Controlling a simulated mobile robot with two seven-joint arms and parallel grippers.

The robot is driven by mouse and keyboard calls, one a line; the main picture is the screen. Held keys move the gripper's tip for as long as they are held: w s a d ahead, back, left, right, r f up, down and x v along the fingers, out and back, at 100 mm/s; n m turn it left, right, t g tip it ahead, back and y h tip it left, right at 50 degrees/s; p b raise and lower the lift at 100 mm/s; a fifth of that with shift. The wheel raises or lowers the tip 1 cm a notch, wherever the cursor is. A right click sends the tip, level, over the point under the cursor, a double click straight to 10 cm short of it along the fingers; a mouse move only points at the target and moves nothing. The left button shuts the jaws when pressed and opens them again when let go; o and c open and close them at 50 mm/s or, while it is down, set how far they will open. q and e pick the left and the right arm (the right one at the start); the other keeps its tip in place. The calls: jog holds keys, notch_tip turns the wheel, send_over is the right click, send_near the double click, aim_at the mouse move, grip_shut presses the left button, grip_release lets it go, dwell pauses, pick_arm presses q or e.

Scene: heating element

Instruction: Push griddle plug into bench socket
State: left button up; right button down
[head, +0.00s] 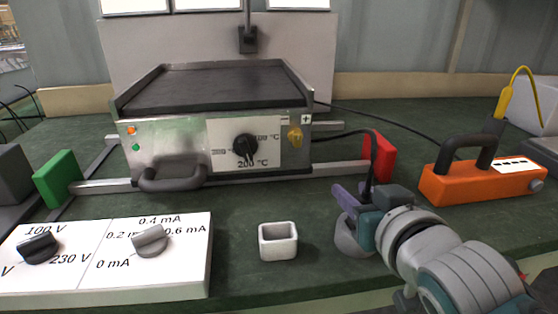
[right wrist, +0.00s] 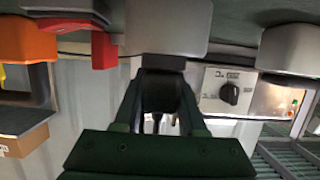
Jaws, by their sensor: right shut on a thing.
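The griddle (head: 200,88) stands on the bench, with a dial, two lamps and a grey handle on its front. A black cable runs from its right side to my right gripper (head: 362,208). The gripper is shut on the dark plug (right wrist: 160,90), seen between the fingers in the right wrist view. A grey rounded block (head: 349,238), perhaps the bench socket, sits just under and beside the gripper; in the right wrist view a grey block (right wrist: 168,25) borders the plug. I cannot tell whether they touch. The plug is mostly hidden in the head view. My left gripper is not in view.
A white square cup (head: 278,254) stands left of my gripper. A red block (head: 382,158) is behind it, and an orange device (head: 478,184) with a dark handle is at the right. A white panel with knobs (head: 105,255) fills the front left.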

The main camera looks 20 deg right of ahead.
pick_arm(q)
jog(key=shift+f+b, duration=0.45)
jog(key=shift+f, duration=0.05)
pick_arm(e)
jog(key=shift+f, duration=0.55)
jog(key=shift+c, duration=1.9)
grip_release()
